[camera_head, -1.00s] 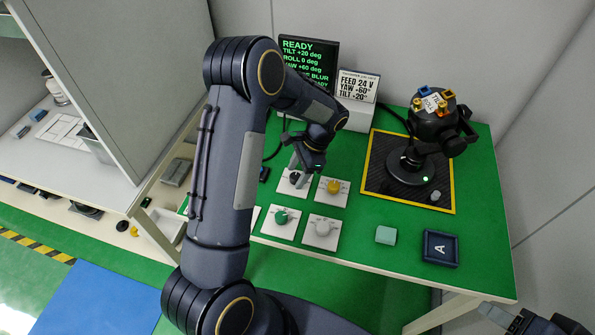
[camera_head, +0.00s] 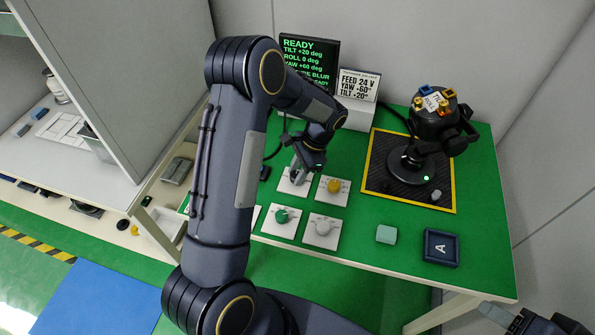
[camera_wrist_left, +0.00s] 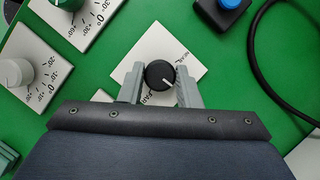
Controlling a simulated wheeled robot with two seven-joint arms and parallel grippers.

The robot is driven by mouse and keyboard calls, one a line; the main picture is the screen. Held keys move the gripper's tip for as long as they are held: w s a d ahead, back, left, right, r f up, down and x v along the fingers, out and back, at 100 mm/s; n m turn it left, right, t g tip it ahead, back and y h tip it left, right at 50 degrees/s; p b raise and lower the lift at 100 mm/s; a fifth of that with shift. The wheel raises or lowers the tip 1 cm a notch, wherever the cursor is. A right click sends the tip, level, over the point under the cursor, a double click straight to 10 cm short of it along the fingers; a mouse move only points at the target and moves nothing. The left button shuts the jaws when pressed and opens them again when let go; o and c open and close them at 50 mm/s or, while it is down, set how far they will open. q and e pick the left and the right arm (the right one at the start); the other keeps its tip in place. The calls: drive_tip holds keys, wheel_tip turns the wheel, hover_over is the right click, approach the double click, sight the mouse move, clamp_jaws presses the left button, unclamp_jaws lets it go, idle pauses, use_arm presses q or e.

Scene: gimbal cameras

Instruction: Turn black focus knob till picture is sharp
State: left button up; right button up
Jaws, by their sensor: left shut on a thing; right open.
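The black focus knob (camera_wrist_left: 160,75) sits on a white plate (camera_wrist_left: 150,47) on the green table and carries a white pointer line. My left gripper (camera_wrist_left: 160,88) has its grey fingers on either side of the knob and is shut on it. In the head view the left gripper (camera_head: 298,176) reaches down over this plate and hides most of the knob. My right gripper (camera_head: 520,322) is open and empty at the bottom right, off the table.
Yellow (camera_head: 333,185), green (camera_head: 282,215) and grey (camera_head: 323,227) knobs stand on plates nearby. The black gimbal camera (camera_head: 435,125) stands on a yellow-edged mat. A blue button (camera_wrist_left: 231,4) and a black cable (camera_wrist_left: 262,65) lie close to the left gripper.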

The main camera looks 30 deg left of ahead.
use_arm(q)
drive_tip(key=shift+w+a+n+g+h+b, duration=0.15)
drive_tip(key=shift+n+h, duration=0.3)
drive_tip(key=shift+n, duration=0.8)
drive_tip(key=shift+s+d+n+g+h+b, duration=0.1)
drive_tip(key=shift+n+g+h+b, duration=0.25)
drive_tip(key=shift+n, duration=0.9)
drive_tip(key=o, duration=1)
drive_tip(key=shift+c, duration=0.2)
drive_tip(key=shift+r, duration=0.1)
drive_tip(key=v, duration=0.7)
drive_tip(key=shift+w+r, duration=0.2)
drive_tip(key=shift+r, duration=0.1)
drive_tip(key=shift+a, duration=0.1)
